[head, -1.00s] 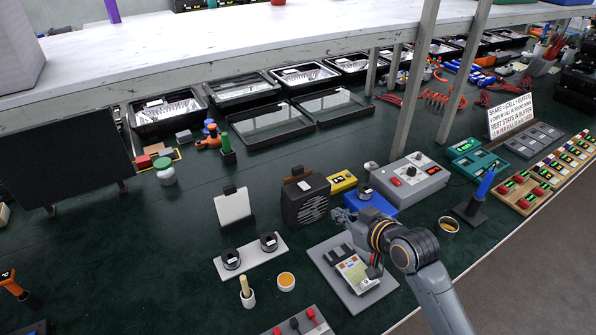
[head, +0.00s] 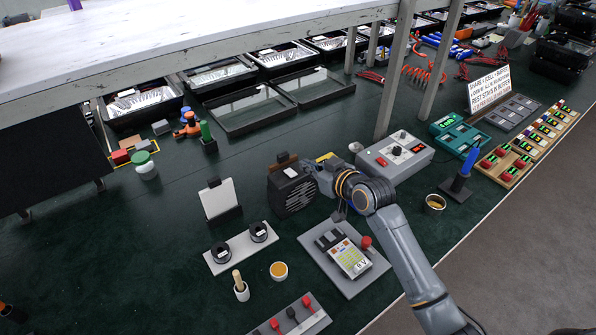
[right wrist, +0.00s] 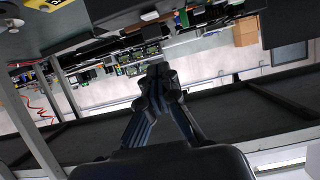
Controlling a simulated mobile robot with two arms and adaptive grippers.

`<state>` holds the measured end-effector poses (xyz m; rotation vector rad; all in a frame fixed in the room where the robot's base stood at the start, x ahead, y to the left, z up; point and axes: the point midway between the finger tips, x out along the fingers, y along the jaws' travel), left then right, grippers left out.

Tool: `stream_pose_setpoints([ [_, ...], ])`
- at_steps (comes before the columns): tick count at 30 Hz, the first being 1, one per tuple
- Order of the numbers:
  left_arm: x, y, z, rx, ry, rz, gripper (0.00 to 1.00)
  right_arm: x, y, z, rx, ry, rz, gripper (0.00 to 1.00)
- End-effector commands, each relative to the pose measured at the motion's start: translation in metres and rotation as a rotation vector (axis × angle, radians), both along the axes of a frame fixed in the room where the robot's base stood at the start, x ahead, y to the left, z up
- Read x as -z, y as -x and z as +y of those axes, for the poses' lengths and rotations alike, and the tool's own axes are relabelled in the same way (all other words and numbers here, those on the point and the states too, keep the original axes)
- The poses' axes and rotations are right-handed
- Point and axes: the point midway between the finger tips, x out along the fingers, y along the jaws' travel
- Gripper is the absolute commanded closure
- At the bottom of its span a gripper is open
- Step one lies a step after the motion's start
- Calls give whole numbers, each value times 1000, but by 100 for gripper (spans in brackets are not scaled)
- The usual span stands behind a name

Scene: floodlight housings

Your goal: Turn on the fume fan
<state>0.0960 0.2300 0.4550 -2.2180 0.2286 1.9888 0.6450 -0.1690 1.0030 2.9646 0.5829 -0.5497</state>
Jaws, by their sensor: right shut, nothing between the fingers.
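My right gripper (head: 313,176) is at the fan's upper right edge and covers part of that side. I cannot tell whether it touches the fan. In the right wrist view its fingers (right wrist: 160,78) are together with nothing between them. No fan switch can be made out. My left gripper is not in view.
A grey power unit (head: 396,156) stands right of the gripper. A white card on a stand (head: 220,200) is left of the fan. A shelf post (head: 394,85) rises behind.

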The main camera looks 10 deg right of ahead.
Motion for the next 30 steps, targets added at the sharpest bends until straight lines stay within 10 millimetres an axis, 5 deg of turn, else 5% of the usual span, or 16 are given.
stream_pose_setpoints([
  [9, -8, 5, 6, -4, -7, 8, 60, 18, -48, 21, -1, -3, 2, 100],
  [18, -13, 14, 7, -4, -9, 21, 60, 56, -43, 18, -1, -1, 1, 100],
  [30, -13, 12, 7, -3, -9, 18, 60, 60, -43, 18, -1, 0, 0, 100],
])
